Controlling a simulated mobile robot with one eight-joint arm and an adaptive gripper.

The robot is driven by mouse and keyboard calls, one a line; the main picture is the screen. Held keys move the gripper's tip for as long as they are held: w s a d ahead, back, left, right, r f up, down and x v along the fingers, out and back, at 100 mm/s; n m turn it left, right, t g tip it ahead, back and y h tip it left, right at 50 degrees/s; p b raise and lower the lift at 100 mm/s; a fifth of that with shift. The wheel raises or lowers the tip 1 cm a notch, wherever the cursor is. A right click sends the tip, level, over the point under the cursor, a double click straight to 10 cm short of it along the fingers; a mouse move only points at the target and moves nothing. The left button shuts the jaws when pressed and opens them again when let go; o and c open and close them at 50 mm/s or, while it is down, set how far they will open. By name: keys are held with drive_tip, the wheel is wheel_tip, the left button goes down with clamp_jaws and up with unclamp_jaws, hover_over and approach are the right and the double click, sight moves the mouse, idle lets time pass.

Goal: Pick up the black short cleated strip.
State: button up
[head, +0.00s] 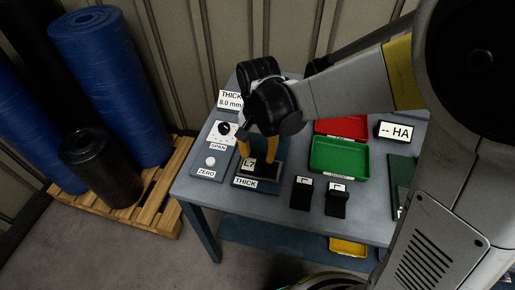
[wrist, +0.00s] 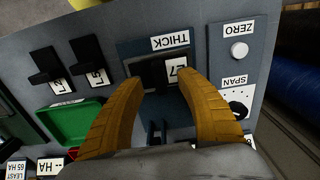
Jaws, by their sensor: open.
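Several short black pieces with white labels are in view, and I cannot tell for sure which is the cleated strip. One black piece (wrist: 152,72), with a label ending in 7, lies on the THICK plate (head: 258,184). Two more black pieces, one at left (head: 301,197) and one at right (head: 337,204), stand on the bench with a raised part each; they also show in the wrist view (wrist: 45,67). My gripper (head: 258,148) is open above the THICK plate. In the wrist view its yellow fingers (wrist: 160,83) are on either side of the labelled piece; contact cannot be told.
A green tray (head: 340,172) and a red tray (head: 341,127) sit right of my gripper. The SPAN and ZERO panel (head: 206,172) is at left. An HA display (head: 395,132) stands at the back right. Blue rolls (head: 105,85) stand on a pallet beyond the bench.

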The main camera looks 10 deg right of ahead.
sight(259, 163)
wheel_tip(259, 163, down, 5)
drive_tip(key=b, duration=0.2)
drive_tip(key=shift+s+d+f+b, duration=0.1)
drive_tip(key=shift+s+b, duration=0.05)
drive_tip(key=shift+b, duration=0.2)
clamp_jaws()
